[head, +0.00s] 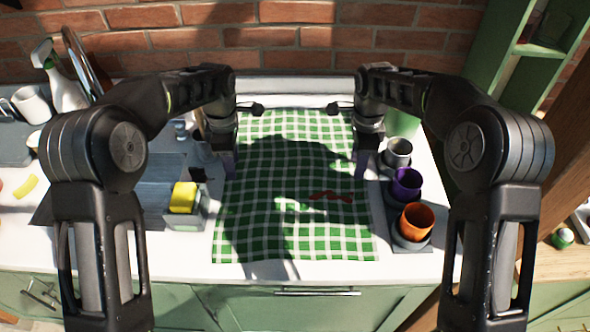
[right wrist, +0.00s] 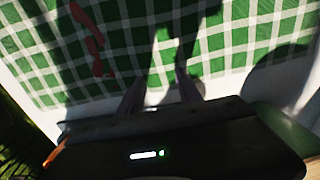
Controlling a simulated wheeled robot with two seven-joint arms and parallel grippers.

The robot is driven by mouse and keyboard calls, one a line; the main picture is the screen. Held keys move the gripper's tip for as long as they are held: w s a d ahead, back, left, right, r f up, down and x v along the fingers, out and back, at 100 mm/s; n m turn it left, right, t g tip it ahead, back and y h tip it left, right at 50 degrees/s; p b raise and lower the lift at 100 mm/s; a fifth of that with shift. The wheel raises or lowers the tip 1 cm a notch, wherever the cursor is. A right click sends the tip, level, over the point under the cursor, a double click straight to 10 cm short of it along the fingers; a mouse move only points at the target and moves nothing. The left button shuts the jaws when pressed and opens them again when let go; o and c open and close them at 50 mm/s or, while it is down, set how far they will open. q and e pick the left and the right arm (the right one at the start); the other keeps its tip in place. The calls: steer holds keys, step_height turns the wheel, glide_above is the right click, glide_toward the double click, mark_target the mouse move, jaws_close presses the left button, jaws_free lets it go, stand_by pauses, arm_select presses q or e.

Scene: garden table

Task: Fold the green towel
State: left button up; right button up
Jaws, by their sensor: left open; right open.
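The green and white checked towel (head: 290,225) lies spread flat on the white counter, and it also fills much of the right wrist view (right wrist: 230,50). My left gripper (head: 229,166) is open at the towel's left edge, and my right gripper (head: 361,164) is open at its right edge. The right gripper's fingers also show in the right wrist view (right wrist: 160,92), close to the towel's edge with nothing clearly between them. I cannot tell whether either gripper touches the cloth. My arms' shadow falls across the towel's middle.
A thin red shape (head: 331,196) shows on the towel. To the right stand a grey cup (head: 398,151), a purple cup (head: 407,184) and an orange cup (head: 416,221). To the left are a yellow sponge (head: 183,197) and a spray bottle (head: 62,82). A brick wall (head: 280,38) rises behind.

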arm_select(q)
steer(key=shift+f, duration=0.2)
arm_select(e)
steer(key=shift+f, duration=0.25)
arm_select(q)
steer(key=shift+r, duration=0.1)
arm_select(e)
steer(key=shift+r, duration=0.1)
arm_select(q)
jaws_close()
arm_select(e)
jaws_close()
stand_by(0.9)
